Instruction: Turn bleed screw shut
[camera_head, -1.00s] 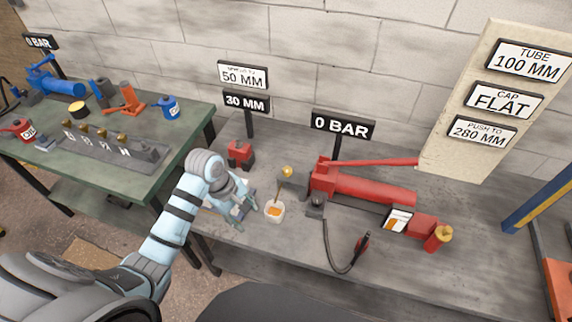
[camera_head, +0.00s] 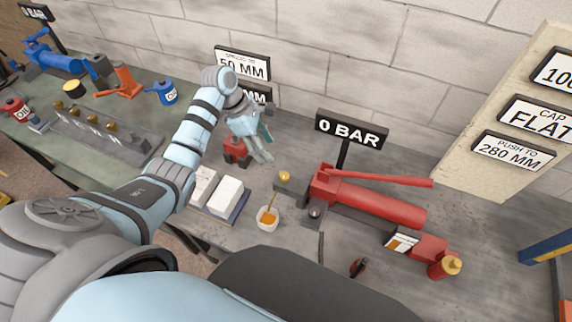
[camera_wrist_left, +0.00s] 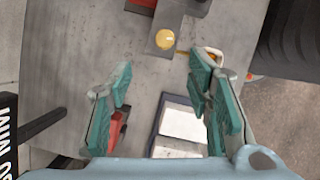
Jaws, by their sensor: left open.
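A round brass knob (camera_head: 285,176), which looks like the bleed screw, sits on a small grey block left of the red pump (camera_head: 375,203). It also shows near the top of the left wrist view (camera_wrist_left: 164,39). An amber streak runs from below the knob to a small white cup (camera_head: 268,218) holding orange liquid. My left gripper (camera_head: 262,146) is open and empty, above the bench, up and left of the knob in the head view. In the left wrist view its open fingers (camera_wrist_left: 160,92) are apart, with the knob beyond them. My right gripper is not in view.
White blocks on a blue tray (camera_head: 222,196) lie left of the cup. A small red tool (camera_head: 236,150) stands below my left gripper. The "0 BAR" sign (camera_head: 351,129) rises behind the pump.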

